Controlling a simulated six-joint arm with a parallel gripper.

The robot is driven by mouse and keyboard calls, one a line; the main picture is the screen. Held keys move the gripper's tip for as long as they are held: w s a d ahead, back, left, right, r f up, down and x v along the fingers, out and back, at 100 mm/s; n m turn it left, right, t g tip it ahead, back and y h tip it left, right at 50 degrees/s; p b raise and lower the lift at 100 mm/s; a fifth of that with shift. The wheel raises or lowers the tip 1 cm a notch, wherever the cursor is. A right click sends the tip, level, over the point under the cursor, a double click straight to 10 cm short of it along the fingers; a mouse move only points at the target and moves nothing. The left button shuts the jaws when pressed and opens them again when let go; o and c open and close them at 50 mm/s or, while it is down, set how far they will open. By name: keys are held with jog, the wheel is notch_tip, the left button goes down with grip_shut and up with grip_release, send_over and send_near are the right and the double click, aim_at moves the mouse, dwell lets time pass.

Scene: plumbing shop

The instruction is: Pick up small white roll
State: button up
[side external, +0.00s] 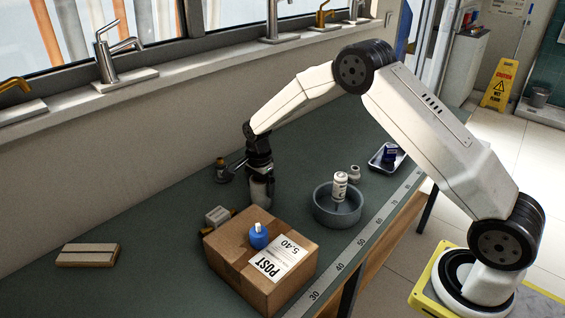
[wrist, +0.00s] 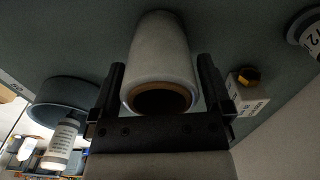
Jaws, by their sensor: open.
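A small white roll (wrist: 160,50) with a brown core stands in the middle of the wrist view. It also shows in the side view (side external: 259,193), upright on the green bench, its upper part hidden by my gripper. My gripper (side external: 259,178) points down at the roll from above. In the wrist view my gripper (wrist: 161,64) is open, with one black finger on each side of the roll. I cannot tell whether either finger touches it.
A cardboard box (side external: 228,262) with a blue item (side external: 258,236) on top stands in front of the gripper. A small pale box (side external: 217,216) is at its left. A grey bowl (side external: 325,214) holding a white bottle (side external: 340,186) is to the right.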

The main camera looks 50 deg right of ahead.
dwell(0.3)
jog(key=c, duration=1.1)
jog(key=shift+c, duration=0.2)
jog(key=shift+r, duration=0.15)
jog(key=shift+r, duration=0.45)
jog(key=s+r, duration=1.2)
jog(key=s, duration=0.2)
jog(key=shift+a, duration=0.3)
